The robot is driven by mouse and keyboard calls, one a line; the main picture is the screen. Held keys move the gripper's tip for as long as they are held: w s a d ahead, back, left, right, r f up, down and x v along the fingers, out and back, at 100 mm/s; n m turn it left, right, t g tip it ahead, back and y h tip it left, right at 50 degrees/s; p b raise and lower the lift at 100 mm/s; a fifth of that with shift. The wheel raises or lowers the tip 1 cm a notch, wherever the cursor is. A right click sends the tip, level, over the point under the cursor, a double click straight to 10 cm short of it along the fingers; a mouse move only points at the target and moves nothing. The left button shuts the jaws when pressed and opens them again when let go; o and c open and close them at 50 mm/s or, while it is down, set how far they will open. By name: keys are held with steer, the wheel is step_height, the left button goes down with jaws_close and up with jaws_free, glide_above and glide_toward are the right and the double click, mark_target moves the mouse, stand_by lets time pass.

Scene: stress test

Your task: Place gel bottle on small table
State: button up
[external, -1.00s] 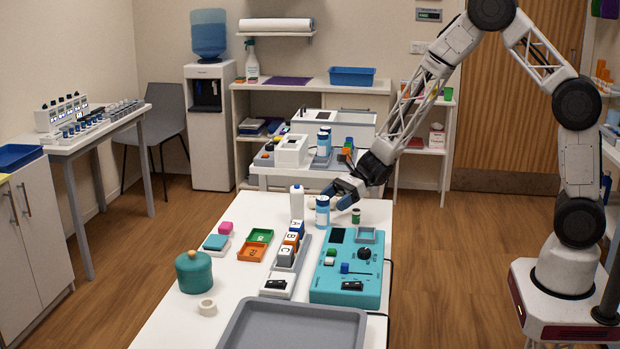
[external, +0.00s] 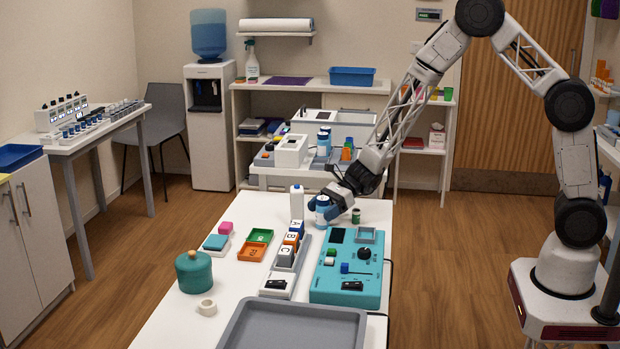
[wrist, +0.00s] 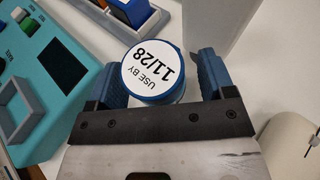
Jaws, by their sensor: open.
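A round container with a blue rim and a white lid reading "USE BY 11/28" (wrist: 152,72) stands between my gripper's (wrist: 160,78) two blue fingers in the wrist view. The fingers are open, with a gap on each side. In the external view my gripper (external: 329,208) is low at this blue-and-white container (external: 321,222), at the far end of the white table. A slim white bottle (external: 297,203) stands just left of it. I cannot tell which of the two is the gel bottle. A small table (external: 146,118) with devices stands at the left wall; whether it is the task's table is unclear.
A small green jar (external: 356,216) stands right of my gripper. A crowded white table (external: 262,180) stands behind. Open floor lies at left.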

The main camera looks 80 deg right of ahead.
mark_target(322, 198)
steer(key=shift+c, duration=0.4)
steer(key=c, duration=1.1)
steer(key=shift+o, duration=0.2)
steer(key=shift+r, duration=0.2)
steer(key=shift+r, duration=0.8)
steer(key=shift+s+r, duration=0.1)
steer(key=shift+r, duration=0.8)
steer(key=s+a+r, duration=0.1)
steer(key=s, duration=1.4)
steer(key=shift+s, duration=0.4)
steer(key=shift+a+r, duration=0.1)
steer(key=shift+w, duration=0.1)
